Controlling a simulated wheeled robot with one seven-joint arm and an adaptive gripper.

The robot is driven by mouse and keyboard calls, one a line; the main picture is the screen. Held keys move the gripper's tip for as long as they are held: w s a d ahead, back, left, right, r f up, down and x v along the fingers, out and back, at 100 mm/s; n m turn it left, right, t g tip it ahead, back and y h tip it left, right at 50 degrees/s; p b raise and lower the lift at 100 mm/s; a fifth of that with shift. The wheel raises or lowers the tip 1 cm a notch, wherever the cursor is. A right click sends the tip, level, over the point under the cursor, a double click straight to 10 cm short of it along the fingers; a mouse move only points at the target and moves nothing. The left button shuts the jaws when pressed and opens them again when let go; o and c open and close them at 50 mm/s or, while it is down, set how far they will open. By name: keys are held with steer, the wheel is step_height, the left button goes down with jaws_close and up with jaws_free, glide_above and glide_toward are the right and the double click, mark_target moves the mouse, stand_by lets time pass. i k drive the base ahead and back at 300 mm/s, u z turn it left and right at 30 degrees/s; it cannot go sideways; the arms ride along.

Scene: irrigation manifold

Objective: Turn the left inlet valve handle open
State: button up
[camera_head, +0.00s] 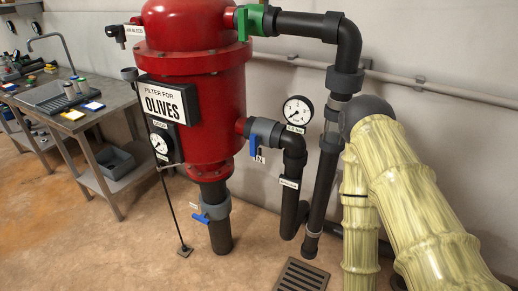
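A red filter tank (200,85) stands in the middle with a sign (163,102) reading "FILTER FOR OLIVES". A green valve handle (243,24) hangs at the upper pipe, right of the tank top. A blue valve handle (253,145) points down on the lower side pipe, beside a small tag. Another blue handle (201,218) sticks out leftward on the pipe under the tank. My gripper does not show in this view.
Black pipes (316,180) run down right of the tank. Two gauges, one at right (297,110) and one at left (159,143), sit near it. A thin rod (161,175) stands in front. A metal workbench (100,108) is at left. The front floor is clear around a drain grate (301,276).

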mark_target(254, 142)
steer(key=z, duration=1)
steer(key=k, duration=1)
steer(key=u, duration=1.6)
steer(key=i, duration=0.5)
steer(key=u, duration=0.05)
